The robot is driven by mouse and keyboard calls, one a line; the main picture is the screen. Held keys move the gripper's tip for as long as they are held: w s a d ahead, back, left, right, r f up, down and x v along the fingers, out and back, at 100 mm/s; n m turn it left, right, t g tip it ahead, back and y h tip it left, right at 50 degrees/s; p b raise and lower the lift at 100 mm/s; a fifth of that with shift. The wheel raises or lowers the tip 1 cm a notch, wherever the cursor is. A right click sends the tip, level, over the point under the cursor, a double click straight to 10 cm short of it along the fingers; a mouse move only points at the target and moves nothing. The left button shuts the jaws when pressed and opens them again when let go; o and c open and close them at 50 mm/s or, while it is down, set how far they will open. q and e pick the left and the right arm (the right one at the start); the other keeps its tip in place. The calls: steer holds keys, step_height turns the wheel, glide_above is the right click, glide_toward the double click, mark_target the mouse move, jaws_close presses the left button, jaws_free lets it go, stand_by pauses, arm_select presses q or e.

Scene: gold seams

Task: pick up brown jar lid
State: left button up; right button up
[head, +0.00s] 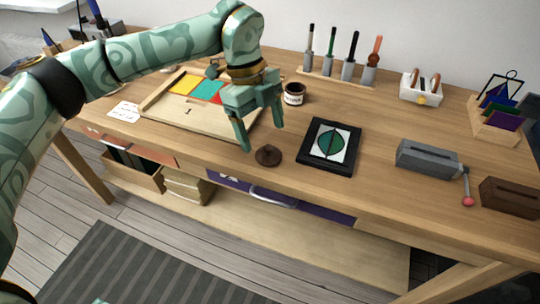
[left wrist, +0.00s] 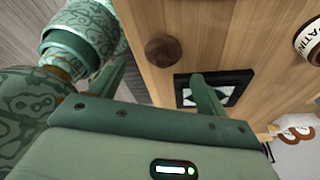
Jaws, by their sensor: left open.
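The brown jar lid (head: 268,155) lies on the wooden table near its front edge, a dark round disc with a small knob. It also shows in the left wrist view (left wrist: 163,50), at the top middle, between the lines of the two fingers. My left gripper (head: 262,132) is open and empty, with its fingers pointing down above and slightly behind the lid. The fingers do not touch the lid. In the left wrist view the fingers (left wrist: 160,85) stand apart on either side below the lid. My right gripper is not in view.
A black frame with a green leaf picture (head: 331,146) lies right of the lid. A wooden tray with coloured tiles (head: 170,111) is at left, and a labelled jar (head: 294,94) stands behind. A grey block (head: 427,157) sits farther right. The table's front edge is close.

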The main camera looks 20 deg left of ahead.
mark_target(269, 147)
arm_select(q)
steer(key=shift+f, duration=0.25)
steer(key=b+x, duration=0.2)
steer(key=x, duration=0.3)
steer(key=shift+w+d+f+b, duration=0.15)
steer(key=shift+d+b, duration=0.05)
steer(key=shift+b, duration=0.2)
steer(key=shift+r, duration=0.2)
steer(key=c, duration=1.1)
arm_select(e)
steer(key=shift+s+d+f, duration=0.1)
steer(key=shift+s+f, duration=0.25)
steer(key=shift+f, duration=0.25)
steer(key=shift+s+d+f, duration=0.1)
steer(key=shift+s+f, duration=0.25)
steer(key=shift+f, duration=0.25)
arm_select(q)
steer(key=shift+o, duration=0.2)
steer(key=shift+r, duration=0.1)
